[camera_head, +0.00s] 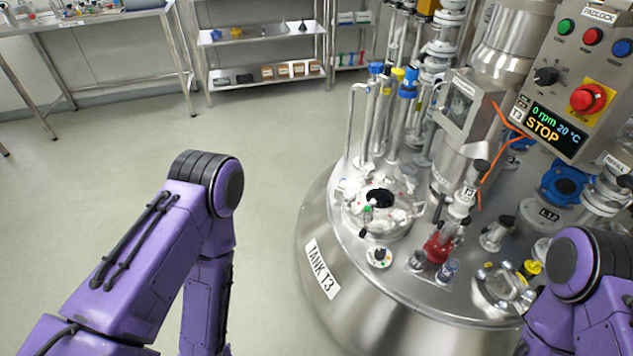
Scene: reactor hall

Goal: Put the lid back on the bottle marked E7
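I see no bottle that I can read as E7, and no loose lid that I can make out as its lid. Small bottles and labware stand on the bench (95,18) at the upper left, too small to read. My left arm shows at the lower left, bent downward, with its gripper out of view. My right arm shows at the lower right edge, and its gripper is also out of view.
The steel vessel marked TANK T3 (330,290) fills the right side, its top crowded with pipes, valves and fittings. A control box (566,75) reading STOP hangs above it. A steel shelf rack (262,82) stands at the back. The left floor (80,190) is clear.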

